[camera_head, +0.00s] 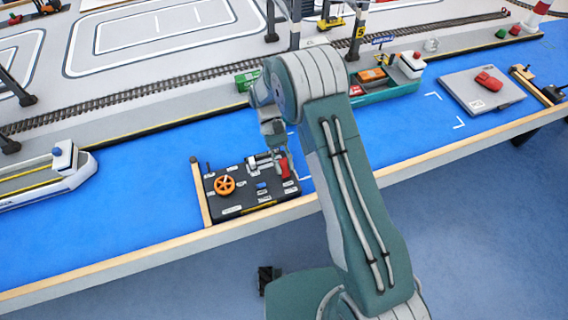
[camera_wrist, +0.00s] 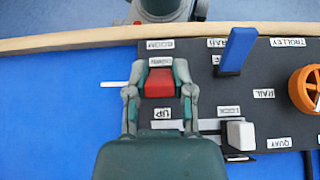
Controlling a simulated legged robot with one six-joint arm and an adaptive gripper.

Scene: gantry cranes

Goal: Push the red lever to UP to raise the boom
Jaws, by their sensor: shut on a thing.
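The red lever (camera_wrist: 160,82) stands on a black control panel (camera_wrist: 285,115), between a label reading UP and a small label hard to read, with BOOM above. In the wrist view my gripper (camera_wrist: 160,90) has a finger on each side of the red lever and is shut on it. The lever's base is hidden. In the head view the red lever (camera_head: 285,168) shows at the panel's right side, with my gripper (camera_head: 275,148) over it, partly hidden by my arm.
A blue lever (camera_wrist: 236,50), a white lever (camera_wrist: 240,135) by the LOCK label and an orange wheel (camera_wrist: 306,88) stand close by on the panel. A wooden rail (camera_head: 200,192) edges the panel's left side. A model ship (camera_head: 60,172) lies further left on the blue surface.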

